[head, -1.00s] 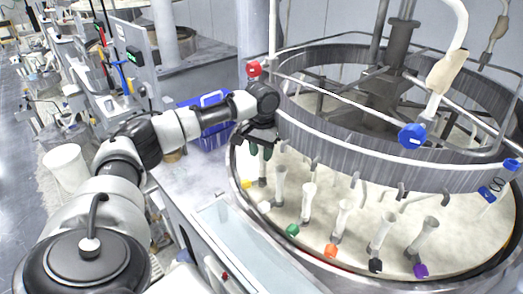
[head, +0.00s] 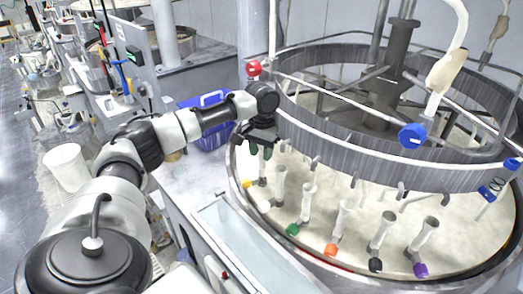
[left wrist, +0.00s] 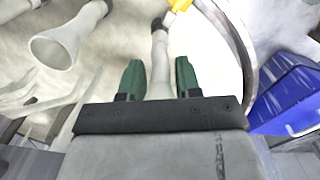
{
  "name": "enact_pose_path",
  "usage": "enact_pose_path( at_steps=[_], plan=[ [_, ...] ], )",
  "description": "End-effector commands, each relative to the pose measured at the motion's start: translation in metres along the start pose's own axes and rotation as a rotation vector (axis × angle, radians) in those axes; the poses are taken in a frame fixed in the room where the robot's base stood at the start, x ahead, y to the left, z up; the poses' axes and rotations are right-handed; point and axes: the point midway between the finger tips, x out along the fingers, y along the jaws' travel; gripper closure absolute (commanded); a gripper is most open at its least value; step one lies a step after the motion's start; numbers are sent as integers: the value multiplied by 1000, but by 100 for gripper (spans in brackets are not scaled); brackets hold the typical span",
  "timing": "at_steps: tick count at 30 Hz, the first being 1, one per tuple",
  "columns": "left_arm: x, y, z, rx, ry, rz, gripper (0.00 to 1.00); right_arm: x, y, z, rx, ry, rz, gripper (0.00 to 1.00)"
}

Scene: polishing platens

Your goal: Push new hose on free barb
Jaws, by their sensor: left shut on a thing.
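My left gripper (head: 261,151) is at the near left edge of the round platen (head: 330,180), below the ring. In the left wrist view its two green fingers (left wrist: 159,80) are shut on a pale hose (left wrist: 160,66), one on each side. Beyond the fingers, the hose's far end meets a dark barb (left wrist: 158,24) beside a yellow tag (left wrist: 179,4). How far the hose sits over the barb cannot be told. The yellow tag also shows in the head view (head: 246,183). My right gripper is not in view.
Several pale flared tubes (head: 381,231) stand along the platen's near rim, with coloured tags such as green (head: 292,230) and purple (head: 421,270). The grey ring (head: 400,160) hangs above them. A blue crate (head: 208,141) stands behind my left arm.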

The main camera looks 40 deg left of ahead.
Motion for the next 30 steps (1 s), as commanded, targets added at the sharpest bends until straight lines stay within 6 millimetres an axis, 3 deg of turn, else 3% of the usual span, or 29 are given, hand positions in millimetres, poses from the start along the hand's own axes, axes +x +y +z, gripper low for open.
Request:
enact_pose_path(
  at_steps=[30],
  plan=[
    [25, 0, 0, 1, -1, 0, 90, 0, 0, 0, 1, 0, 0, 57]
  ],
)
